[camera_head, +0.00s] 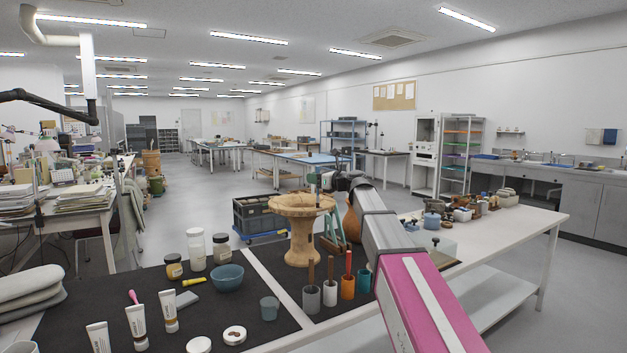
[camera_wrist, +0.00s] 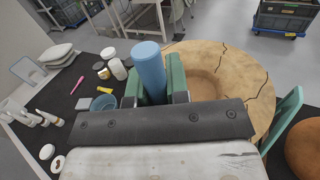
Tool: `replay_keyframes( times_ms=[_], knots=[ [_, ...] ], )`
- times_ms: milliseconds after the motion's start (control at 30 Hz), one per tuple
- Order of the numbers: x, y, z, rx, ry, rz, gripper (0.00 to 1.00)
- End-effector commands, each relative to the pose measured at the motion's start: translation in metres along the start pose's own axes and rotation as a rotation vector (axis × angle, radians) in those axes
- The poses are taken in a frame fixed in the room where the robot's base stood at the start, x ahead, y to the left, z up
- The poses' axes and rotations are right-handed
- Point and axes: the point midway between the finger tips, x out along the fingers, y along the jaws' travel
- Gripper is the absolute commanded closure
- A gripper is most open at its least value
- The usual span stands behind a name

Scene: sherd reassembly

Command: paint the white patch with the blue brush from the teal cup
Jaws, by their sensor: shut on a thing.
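My gripper (camera_head: 326,181) is shut on the blue brush. The brush's thick blue handle (camera_wrist: 149,70) stands between the green fingers in the wrist view, and a thin part of the brush (camera_head: 318,186) shows above the vessel in the head view. The brush tip is hidden in the wrist view. The tan footed vessel (camera_head: 300,228) stands upright below the gripper; cracks run across its wide top (camera_wrist: 222,72). I cannot make out a white patch on it. The teal cup (camera_head: 363,282) stands at the right of the cup row, with no brush visible in it.
Grey (camera_head: 311,299), white (camera_head: 330,294) and orange (camera_head: 348,288) cups hold brushes in front of the vessel. A blue bowl (camera_head: 228,278), jars (camera_head: 196,249), tubes (camera_head: 137,327) and a small grey-teal cup (camera_head: 269,308) stand on the dark mat left. A brown round pot (camera_wrist: 304,152) is beside the vessel.

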Motion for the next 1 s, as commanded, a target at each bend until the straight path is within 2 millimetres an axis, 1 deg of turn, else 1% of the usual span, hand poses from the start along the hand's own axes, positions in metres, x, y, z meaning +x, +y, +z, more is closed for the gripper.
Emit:
replay_keyframes(
  times_ms=[200,333,467,800,1000],
  knots=[
    [-0.002,-0.012,-0.001,-0.002,0.002,-0.002,1.0],
    [-0.003,-0.013,-0.001,-0.002,0.002,-0.002,1.0],
    [-0.003,-0.011,-0.001,-0.002,0.002,-0.001,1.0],
    [-0.002,0.006,-0.001,0.0,0.002,0.001,1.0],
    [-0.002,0.007,-0.001,0.0,0.002,0.0,1.0]
  ],
)
